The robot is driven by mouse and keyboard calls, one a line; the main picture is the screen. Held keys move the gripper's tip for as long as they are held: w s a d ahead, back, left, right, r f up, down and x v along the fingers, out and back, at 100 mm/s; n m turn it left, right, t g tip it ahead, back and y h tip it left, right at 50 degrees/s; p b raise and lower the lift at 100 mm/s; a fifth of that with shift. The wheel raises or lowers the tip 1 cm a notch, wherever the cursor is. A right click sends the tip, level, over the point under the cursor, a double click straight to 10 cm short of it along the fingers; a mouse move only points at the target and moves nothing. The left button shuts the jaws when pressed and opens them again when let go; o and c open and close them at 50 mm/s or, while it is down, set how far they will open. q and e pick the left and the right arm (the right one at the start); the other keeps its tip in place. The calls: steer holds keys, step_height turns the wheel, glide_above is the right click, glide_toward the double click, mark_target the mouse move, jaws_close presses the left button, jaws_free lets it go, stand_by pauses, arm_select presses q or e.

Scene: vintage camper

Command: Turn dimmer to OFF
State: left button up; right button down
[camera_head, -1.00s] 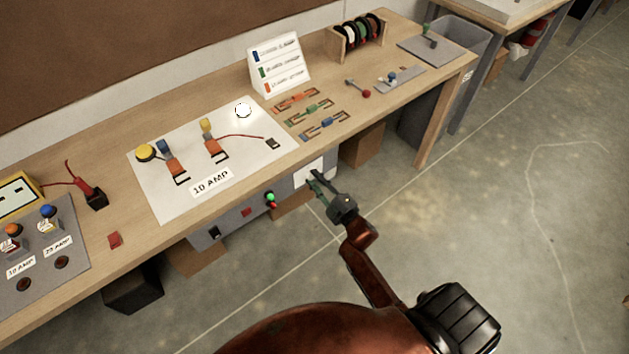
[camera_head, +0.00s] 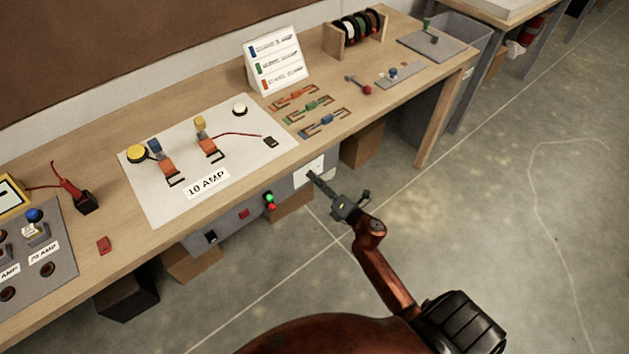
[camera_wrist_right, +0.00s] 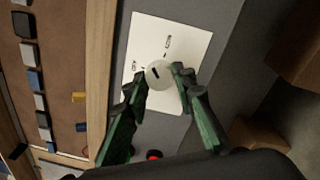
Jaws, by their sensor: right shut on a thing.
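The dimmer is a pale round knob (camera_wrist_right: 160,73) with a dark mark, on a white plate (camera_wrist_right: 185,40) on the bench's grey front panel. The plate also shows in the head view (camera_head: 307,172). My right gripper (camera_wrist_right: 160,80) is shut on the knob, with one fingertip on each side. In the head view my right gripper (camera_head: 313,178) reaches the plate from the front and hides the knob. The plate's lettering is too small to read. A round lamp (camera_head: 240,109) on the white board looks cream-white. My left gripper is not in view.
On the grey panel, left of the plate, are a green light (camera_head: 268,196), a red button (camera_head: 243,214) and a black switch (camera_head: 211,237). The wooden bench (camera_head: 110,215) carries the white board (camera_head: 150,203) and several parts. The floor to the right is clear.

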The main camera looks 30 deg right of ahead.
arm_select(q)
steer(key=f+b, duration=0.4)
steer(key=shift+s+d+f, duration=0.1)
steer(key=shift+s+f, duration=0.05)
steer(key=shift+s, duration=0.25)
arm_select(e)
steer(key=n, duration=1)
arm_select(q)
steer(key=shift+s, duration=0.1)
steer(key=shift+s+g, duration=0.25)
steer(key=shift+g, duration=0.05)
arm_select(e)
steer(key=c, duration=1.6)
jaws_free()
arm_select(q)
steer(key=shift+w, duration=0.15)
arm_select(e)
steer(key=s+d, duration=0.1)
steer(key=s, duration=1.1)
steer(key=shift+d, duration=0.35)
